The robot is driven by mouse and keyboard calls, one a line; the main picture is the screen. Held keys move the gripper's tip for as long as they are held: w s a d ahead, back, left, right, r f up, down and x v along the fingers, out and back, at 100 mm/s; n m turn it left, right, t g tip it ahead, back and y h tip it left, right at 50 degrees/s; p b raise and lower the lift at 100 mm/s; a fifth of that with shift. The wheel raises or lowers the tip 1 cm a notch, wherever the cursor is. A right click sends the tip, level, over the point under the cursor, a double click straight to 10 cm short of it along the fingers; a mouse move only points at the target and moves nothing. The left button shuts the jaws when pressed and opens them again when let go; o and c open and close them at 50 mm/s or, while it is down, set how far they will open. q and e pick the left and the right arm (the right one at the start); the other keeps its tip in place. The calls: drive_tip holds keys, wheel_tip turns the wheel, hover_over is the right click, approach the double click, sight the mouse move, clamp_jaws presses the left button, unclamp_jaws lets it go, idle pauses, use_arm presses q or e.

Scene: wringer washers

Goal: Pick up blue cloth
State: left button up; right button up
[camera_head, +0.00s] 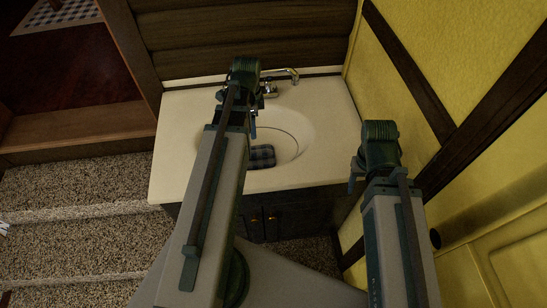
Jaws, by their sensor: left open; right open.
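A dark blue-grey checked cloth (263,156) lies in the front part of the white sink basin (307,133). It looks folded or bunched, and my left arm passes close beside its left edge. My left gripper (237,115) is above the left side of the basin, farther back than the cloth. It is open and holds nothing that I can see; its fingers are partly hidden by my own arm. My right gripper (358,174) is open and empty near the right edge of the counter, apart from the cloth.
A chrome faucet (288,76) stands at the back of the sink, close to my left gripper. The cream counter (176,152) sits on a dark cabinet (275,222). A yellow wall (407,70) bounds the right side. Carpeted steps (75,187) lie to the left.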

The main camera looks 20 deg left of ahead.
use_arm(q)
drive_tip(key=b, duration=0.9)
hover_over(256, 152)
drive_tip(key=f, duration=0.8)
drive_tip(key=shift+w+a+f, duration=0.1)
drive_tip(key=shift+a+f, duration=0.15)
drive_tip(key=shift+f, duration=0.15)
drive_tip(key=f+b, duration=0.5)
drive_tip(key=shift+d+f, duration=0.1)
drive_tip(key=shift+d, duration=0.2)
clamp_jaws()
